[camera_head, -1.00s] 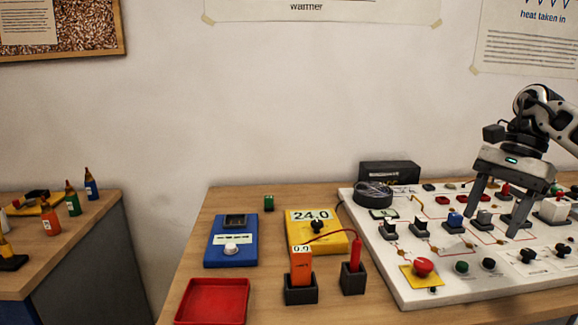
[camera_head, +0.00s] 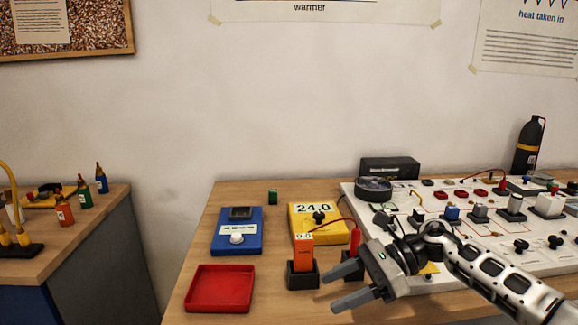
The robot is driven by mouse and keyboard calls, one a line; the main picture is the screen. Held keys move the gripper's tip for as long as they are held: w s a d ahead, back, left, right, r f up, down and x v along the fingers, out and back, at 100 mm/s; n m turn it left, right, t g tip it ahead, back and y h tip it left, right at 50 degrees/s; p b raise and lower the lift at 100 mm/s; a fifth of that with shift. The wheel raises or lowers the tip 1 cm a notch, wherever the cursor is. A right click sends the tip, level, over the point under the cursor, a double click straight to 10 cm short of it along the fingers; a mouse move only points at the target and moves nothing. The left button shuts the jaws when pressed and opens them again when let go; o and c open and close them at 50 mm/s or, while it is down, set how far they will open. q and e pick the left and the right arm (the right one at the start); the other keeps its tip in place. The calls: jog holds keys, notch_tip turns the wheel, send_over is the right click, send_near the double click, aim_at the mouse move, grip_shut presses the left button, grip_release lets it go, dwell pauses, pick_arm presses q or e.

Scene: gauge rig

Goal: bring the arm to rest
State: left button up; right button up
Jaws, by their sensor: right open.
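My right gripper (camera_head: 338,286) is low at the front of the table, its arm coming in from the lower right. Its two fingers point left, apart and with nothing between them. They are just right of and in front of the orange meter (camera_head: 303,255) in its dark holder. The gripper and arm cover the front left part of the white board (camera_head: 455,283) and most of the red probe (camera_head: 355,237). I cannot tell whether the fingers touch the holder. My left gripper is not in view.
A red tray (camera_head: 219,289), a blue meter (camera_head: 237,231) and a yellow meter reading 24.0 (camera_head: 319,223) are on the wooden table (camera_head: 205,205). Several switches and buttons stand on the board. A black bottle (camera_head: 528,146) stands behind it. A side table (camera_head: 95,215) holds small bottles.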

jog(key=s+a+f+m+t+y, duration=0.1)
jog(key=s+a+m+t+y, duration=0.25)
jog(key=m+t, duration=0.45)
jog(key=s+a+f+m+t+y, duration=0.15)
jog(key=a+m+t, duration=0.3)
jog(key=m, duration=0.85)
jog(key=s+d+f+m+h, duration=0.6)
jog(key=s+f+m+h, duration=0.1)
jog(key=m, duration=0.8)
jog(key=s+d+f+m+h, duration=0.7)
jog(key=s+f+m, duration=0.3)
jog(key=m, duration=0.6)
jog(key=shift+f+h, duration=0.3)
jog(key=shift+f, duration=0.25)
